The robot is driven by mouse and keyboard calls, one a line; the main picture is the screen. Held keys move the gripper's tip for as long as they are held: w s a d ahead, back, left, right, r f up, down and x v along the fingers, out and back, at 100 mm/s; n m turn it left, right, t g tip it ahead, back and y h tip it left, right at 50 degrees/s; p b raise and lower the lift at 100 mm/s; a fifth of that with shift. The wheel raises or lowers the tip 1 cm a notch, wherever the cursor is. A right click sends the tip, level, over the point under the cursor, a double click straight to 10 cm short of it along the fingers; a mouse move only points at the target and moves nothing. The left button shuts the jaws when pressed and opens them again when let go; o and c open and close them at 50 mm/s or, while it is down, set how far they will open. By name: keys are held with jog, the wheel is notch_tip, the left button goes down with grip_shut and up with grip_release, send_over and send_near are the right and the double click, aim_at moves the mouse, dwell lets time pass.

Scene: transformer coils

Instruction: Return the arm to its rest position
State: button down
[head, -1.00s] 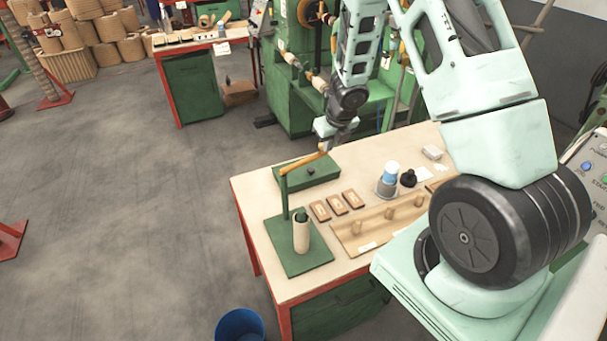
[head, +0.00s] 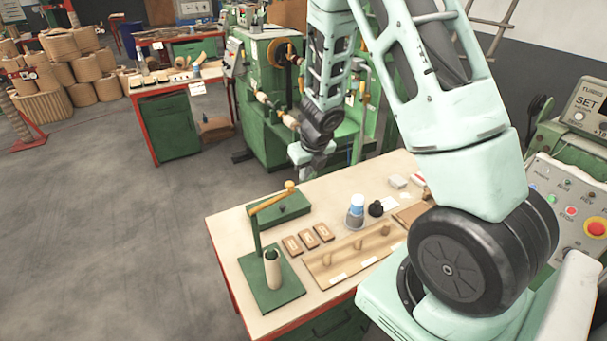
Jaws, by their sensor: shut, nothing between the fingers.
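My gripper (head: 313,172) hangs at the end of my pale green arm, above the far edge of the wooden-topped table (head: 226,232). It points down, is shut and holds nothing. A tan coil tube (head: 272,270) stands upright on the stand's green base plate.
On the table are several small brown blocks (head: 309,238), a wooden peg board (head: 338,271), a blue-and-white container (head: 356,212) and a black knob-like item (head: 376,208). A green machine (head: 262,85) stands behind. A control panel (head: 565,200) is at the right. Open floor lies left.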

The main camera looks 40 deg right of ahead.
jog(key=shift+s+r, duration=0.25)
jog(key=shift+r, duration=0.4)
